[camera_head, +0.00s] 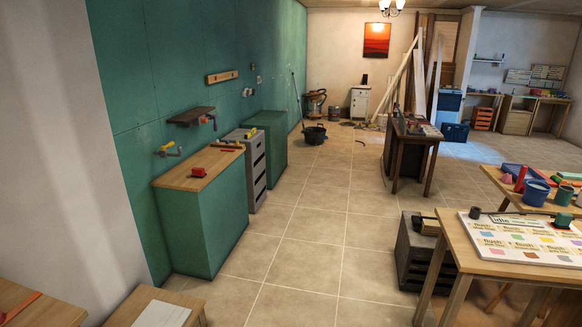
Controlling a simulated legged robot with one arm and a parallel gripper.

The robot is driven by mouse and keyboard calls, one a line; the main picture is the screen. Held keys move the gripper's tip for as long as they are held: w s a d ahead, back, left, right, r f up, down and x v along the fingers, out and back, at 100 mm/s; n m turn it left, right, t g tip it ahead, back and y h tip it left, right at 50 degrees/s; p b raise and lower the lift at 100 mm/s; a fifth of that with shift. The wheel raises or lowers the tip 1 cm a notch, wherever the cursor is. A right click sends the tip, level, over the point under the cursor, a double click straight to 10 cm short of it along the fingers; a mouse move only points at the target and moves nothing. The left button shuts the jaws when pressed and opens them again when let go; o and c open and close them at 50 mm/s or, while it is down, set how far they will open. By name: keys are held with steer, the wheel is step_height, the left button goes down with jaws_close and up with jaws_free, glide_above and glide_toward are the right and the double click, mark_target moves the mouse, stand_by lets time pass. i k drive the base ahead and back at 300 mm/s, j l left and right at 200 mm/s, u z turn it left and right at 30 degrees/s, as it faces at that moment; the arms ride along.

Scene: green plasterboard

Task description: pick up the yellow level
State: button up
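A long yellowish bar with dark spots, which looks like the yellow level (222,76), is mounted flat and nearly horizontal on the green wall (150,75) at the upper left. It is some distance ahead of me, above a dark wall shelf (191,115). A yellow-handled tool (167,147) hangs on the green wall. My gripper is not in view.
A green cabinet (208,225) with a red item (198,171) on its wooden top, a grey drawer unit (256,175) and another green cabinet (277,148) line the wall. Worktables (455,245) stand at right. The tiled floor (320,220) between is clear.

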mark_target(251, 133)
steer(key=i+u, duration=0.1)
steer(key=i, duration=0.8)
steer(key=i+l, duration=0.1)
steer(key=i, duration=0.8)
steer(key=i+u, duration=0.2)
steer(key=i, duration=0.75)
steer(key=i+l+u, duration=0.2)
steer(key=i, duration=0.75)
steer(key=i+j, duration=0.1)
steer(key=i, duration=0.5)
steer(key=i+j+u, duration=0.15)
steer(key=i, duration=0.45)
